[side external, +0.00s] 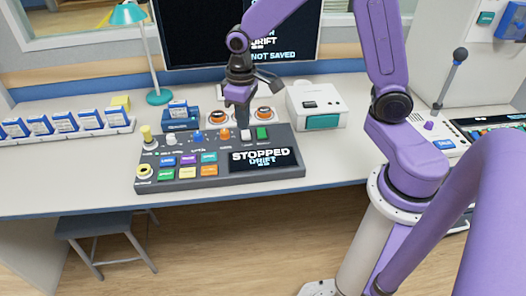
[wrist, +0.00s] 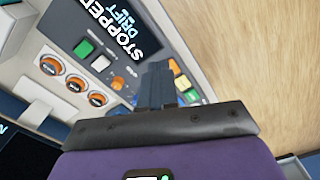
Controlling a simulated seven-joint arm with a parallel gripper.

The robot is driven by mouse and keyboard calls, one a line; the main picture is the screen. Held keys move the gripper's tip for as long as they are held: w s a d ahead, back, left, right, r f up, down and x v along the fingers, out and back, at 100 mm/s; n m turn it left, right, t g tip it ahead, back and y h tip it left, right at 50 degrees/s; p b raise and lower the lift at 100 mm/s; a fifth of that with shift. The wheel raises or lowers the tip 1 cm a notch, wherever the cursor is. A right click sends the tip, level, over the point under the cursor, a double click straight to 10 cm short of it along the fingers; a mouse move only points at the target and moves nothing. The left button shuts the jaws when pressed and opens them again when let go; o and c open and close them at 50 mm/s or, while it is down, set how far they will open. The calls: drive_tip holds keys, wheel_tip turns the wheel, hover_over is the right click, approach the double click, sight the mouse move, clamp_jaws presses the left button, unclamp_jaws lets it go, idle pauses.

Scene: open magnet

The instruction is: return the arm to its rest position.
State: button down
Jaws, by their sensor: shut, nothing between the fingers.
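My purple arm reaches from its base at the right over the desk. My gripper (side external: 241,122) points down above the back part of the grey control console (side external: 285,137), close to its row of knobs. Its fingers are shut with nothing between them; they also show shut in the wrist view (wrist: 157,80). I cannot tell whether the fingertips touch the console. In the wrist view they hide part of the console's buttons. The console screen (side external: 262,158) reads "STOPPED" and "DRIFT".
A teal lamp (side external: 155,60) and a monitor (side external: 185,35) stand behind. A rack of blue-and-white boxes (side external: 65,125) lies left. A lever (side external: 452,75) rises at right. A stool (side external: 100,225) stands below the desk.

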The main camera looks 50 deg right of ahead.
drive_tip(key=s+r+n, duration=0.2)
drive_tip(key=s+n, duration=0.2)
drive_tip(key=s, duration=0.8)
drive_tip(key=s+r+n, duration=0.3)
drive_tip(key=s+n, duration=0.1)
drive_tip(key=s, duration=0.7)
drive_tip(key=shift+s+d+n, duration=0.15)
drive_tip(key=shift+s+n, duration=0.15)
drive_tip(key=shift+s, duration=0.1)
